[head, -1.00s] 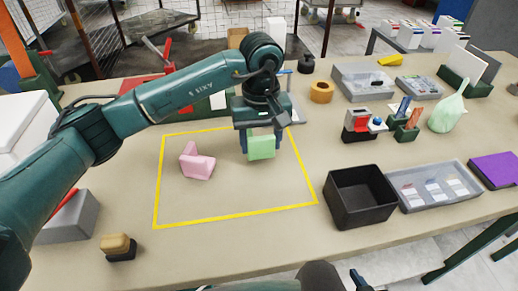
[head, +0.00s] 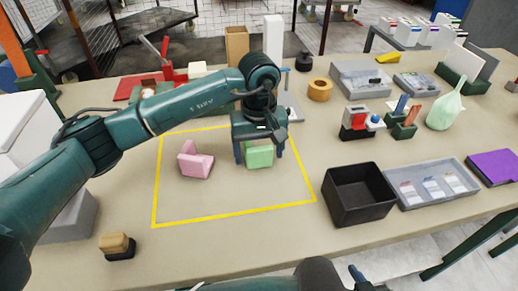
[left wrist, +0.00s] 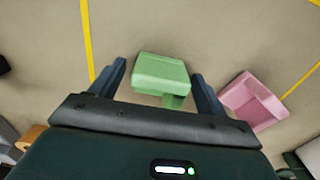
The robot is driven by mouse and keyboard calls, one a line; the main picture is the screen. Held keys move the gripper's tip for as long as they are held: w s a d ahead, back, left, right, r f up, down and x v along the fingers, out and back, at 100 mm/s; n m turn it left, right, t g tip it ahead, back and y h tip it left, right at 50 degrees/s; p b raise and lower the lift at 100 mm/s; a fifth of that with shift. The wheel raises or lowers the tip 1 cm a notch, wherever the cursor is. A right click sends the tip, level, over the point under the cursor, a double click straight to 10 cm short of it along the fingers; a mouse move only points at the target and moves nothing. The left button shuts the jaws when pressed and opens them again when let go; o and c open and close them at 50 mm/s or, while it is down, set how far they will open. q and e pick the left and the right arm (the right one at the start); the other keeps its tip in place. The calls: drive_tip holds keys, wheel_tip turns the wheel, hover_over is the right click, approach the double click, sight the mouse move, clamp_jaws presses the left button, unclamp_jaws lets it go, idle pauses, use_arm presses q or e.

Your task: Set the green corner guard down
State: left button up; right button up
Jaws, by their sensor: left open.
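The green corner guard (head: 260,156) stands on the table inside the yellow taped outline, near its far right part. It also shows in the left wrist view (left wrist: 162,73), between the two fingers with a gap on each side. My left gripper (head: 260,160) is open around the guard, from above. A pink corner guard (head: 195,162) sits to the left inside the same outline, apart from the gripper; it is at the right in the left wrist view (left wrist: 252,100). My right gripper is not in view.
The yellow outline (head: 235,214) has clear table in its front half. A black bin (head: 360,195) stands just right of it, beside a grey tray (head: 436,185). An orange tape roll (head: 320,90) lies behind to the right. A tan-topped block (head: 116,245) is at the front left.

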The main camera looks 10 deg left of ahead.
sight(259, 147)
use_arm(q)
wheel_tip(259, 147, up, 12)
drive_tip(key=b, duration=0.1)
drive_tip(key=shift+r, duration=0.15)
idle(0.4)
